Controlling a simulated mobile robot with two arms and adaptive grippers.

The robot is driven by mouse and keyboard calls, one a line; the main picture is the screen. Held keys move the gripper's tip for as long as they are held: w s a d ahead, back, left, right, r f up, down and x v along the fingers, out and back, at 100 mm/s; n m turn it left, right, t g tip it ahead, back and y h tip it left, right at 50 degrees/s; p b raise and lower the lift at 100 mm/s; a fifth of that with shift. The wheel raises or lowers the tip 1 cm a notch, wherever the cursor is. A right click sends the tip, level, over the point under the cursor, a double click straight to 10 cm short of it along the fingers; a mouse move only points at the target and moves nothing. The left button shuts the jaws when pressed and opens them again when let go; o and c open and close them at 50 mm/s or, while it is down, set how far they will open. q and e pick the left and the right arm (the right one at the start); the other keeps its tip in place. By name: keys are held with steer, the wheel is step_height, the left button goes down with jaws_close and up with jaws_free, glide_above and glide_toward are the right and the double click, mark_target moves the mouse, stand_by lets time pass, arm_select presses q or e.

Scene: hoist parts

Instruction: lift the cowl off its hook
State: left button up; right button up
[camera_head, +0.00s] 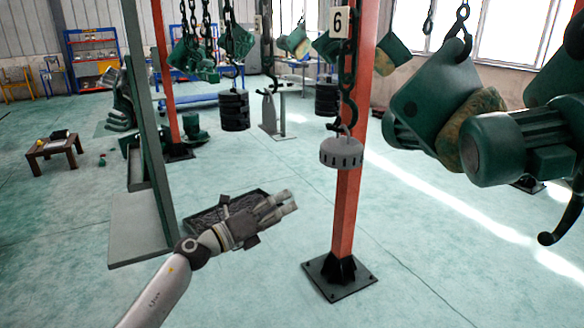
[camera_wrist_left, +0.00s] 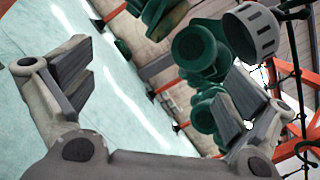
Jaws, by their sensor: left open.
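The cowl (camera_head: 341,153) is a grey, round, slotted cap. It hangs upright from a dark hook (camera_head: 347,112) on a chain in front of the orange post. My left gripper (camera_head: 291,202) is open and empty, below and to the left of the cowl in the head view, apart from it. In the left wrist view the cowl (camera_wrist_left: 250,32) shows at the upper right, beyond the open fingers (camera_wrist_left: 155,90). A dark hook (camera_wrist_left: 308,150) also shows at that view's right edge. My right gripper is not in view.
An orange post (camera_head: 347,210) with a number 6 sign stands right behind the cowl. Large green hoist motors (camera_head: 520,145) hang at the right.

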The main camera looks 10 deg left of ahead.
mark_target(323, 157)
arm_select(q)
steer(key=s+d+r+m+g, duration=0.1)
steer(key=s+d+r+m, duration=0.1)
steer(key=r+m, duration=0.4)
steer(key=s+d+r+m+g, duration=0.1)
steer(key=s+r+m+g, duration=0.1)
steer(key=r+m, duration=0.4)
steer(key=shift+n+h, duration=0.3)
steer(key=shift+n, duration=0.2)
steer(key=x, duration=0.3)
steer(key=r+x, duration=0.1)
steer(key=x, duration=0.5)
steer(key=shift+w+d+r+p, duration=0.1)
steer(key=shift+d+r+p, duration=0.15)
steer(key=shift+r+p, duration=0.1)
steer(key=shift+x, duration=0.85)
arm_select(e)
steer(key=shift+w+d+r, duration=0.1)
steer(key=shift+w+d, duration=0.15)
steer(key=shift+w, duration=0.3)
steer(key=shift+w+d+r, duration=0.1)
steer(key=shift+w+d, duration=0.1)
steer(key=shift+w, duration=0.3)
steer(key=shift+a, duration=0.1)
arm_select(q)
steer(key=c, duration=1.1)
